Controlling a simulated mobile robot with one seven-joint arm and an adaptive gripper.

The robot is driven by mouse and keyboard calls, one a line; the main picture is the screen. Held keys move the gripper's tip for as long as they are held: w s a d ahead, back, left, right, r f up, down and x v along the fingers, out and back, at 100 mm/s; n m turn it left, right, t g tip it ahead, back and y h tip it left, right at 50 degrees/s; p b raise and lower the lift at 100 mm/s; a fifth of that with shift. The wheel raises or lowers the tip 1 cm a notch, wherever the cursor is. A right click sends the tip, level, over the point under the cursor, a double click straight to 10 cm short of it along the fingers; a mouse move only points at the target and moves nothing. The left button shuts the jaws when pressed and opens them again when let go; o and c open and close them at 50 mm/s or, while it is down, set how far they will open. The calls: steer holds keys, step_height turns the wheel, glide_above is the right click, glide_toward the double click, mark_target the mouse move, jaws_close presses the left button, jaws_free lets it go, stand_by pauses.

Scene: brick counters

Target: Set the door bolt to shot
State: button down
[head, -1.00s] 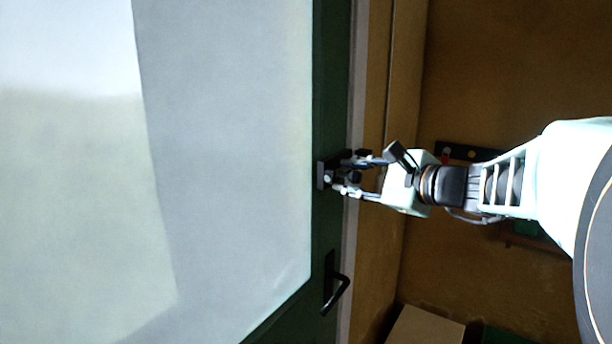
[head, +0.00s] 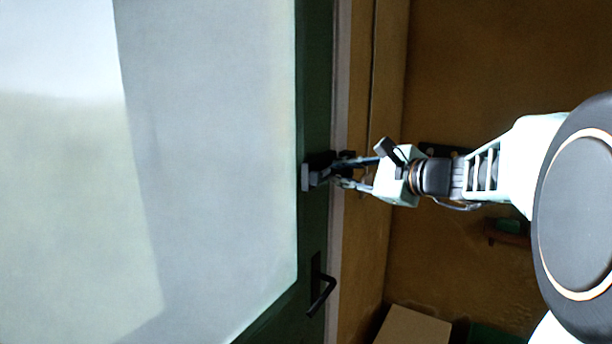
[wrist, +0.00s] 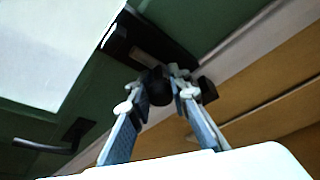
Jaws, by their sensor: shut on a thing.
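The door bolt (head: 305,177) is a small dark fitting with a pale grey end, set on the green door's edge above the handle. In the wrist view its dark body (wrist: 138,42) lies across the door near the glass, with a round black knob (wrist: 157,87) below it. My gripper (head: 335,172) is at the bolt from the right. In the wrist view my gripper (wrist: 158,90) has its two fingers on either side of the knob, shut on it. The fingers hide part of the bolt in the head view, and how far its bar extends is unclear.
The green door (head: 313,225) holds a large pale glass pane (head: 210,150). A black lever handle (head: 320,288) sits below the bolt. A pale frame strip (head: 337,230) and brown wall (head: 460,60) lie to the right. A tan box (head: 412,327) stands at the lower right.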

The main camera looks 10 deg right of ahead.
steer(key=shift+d+r, duration=0.1)
steer(key=shift+d, duration=0.05)
steer(key=c, duration=2.2)
jaws_free()
steer(key=o, duration=0.4)
steer(key=shift+w, duration=0.2)
steer(key=shift+o, duration=0.2)
steer(key=shift+s, duration=0.1)
steer(key=v, duration=0.7)
steer(key=shift+s+d, duration=0.15)
steer(key=shift+s, duration=0.1)
